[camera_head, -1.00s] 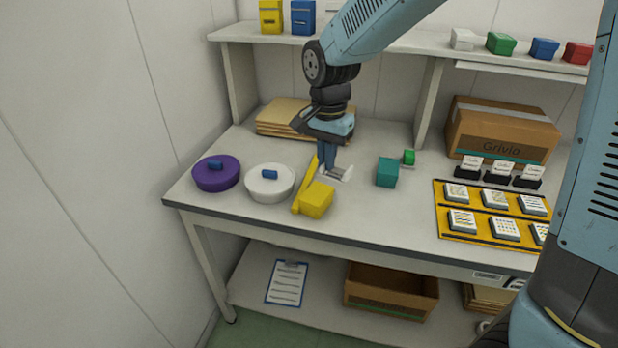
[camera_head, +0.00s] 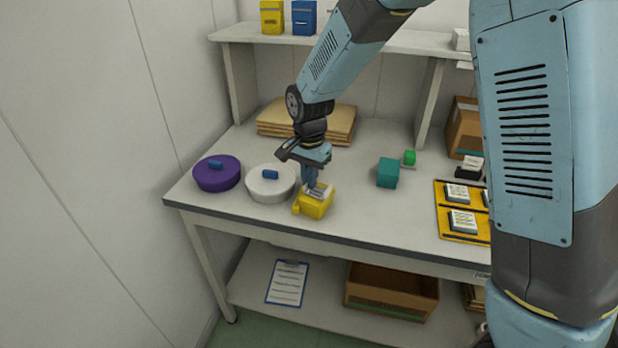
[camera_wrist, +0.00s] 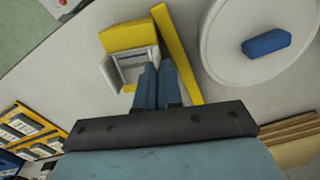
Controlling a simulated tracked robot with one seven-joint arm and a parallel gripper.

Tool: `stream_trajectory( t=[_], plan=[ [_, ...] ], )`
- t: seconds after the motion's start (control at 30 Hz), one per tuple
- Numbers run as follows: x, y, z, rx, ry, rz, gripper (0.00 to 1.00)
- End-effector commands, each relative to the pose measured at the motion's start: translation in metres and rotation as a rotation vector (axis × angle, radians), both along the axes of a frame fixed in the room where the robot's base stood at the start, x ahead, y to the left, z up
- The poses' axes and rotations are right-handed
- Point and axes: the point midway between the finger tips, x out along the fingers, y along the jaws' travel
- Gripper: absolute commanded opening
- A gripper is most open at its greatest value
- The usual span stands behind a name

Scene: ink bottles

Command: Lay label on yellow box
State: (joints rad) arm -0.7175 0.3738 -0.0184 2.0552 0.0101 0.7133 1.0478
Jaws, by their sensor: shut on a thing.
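The yellow box (camera_head: 315,208) stands near the front edge of the table, right of the white round container. It also shows in the wrist view (camera_wrist: 128,35). A narrow yellow piece (camera_wrist: 178,52) runs along one side of it; I cannot tell if it is joined to the box. My gripper (camera_head: 312,186) points down over the box, shut on the pale label (camera_head: 320,191). In the wrist view the label (camera_wrist: 131,62) lies across part of the box's top, beyond the fingertips (camera_wrist: 158,68). Whether it touches the box is unclear.
The white container (camera_head: 262,190) and purple container (camera_head: 212,179), each with a blue handle, stand to the left. A teal box (camera_head: 387,173) and small green block (camera_head: 409,157) stand right. A yellow tray (camera_head: 448,189) holds label stacks, partly hidden by my arm. Table between is clear.

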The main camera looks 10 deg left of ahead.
Motion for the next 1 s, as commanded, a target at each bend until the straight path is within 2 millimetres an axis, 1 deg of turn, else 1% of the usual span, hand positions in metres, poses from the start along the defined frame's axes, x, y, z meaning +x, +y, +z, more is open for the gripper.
stream_trajectory(
  t=[0.33,0.37,0.6,0.87,1.0],
  plan=[
    [0.000,0.000,-0.003,0.000,0.000,0.001,0.00],
    [0.000,0.000,-0.003,0.000,0.000,0.001,0.09],
    [0.000,0.000,-0.002,0.000,0.000,0.001,0.31],
    [-0.001,0.001,-0.001,0.000,0.000,0.003,0.31],
    [0.000,0.002,0.009,0.002,-0.003,0.003,0.31]
  ],
)
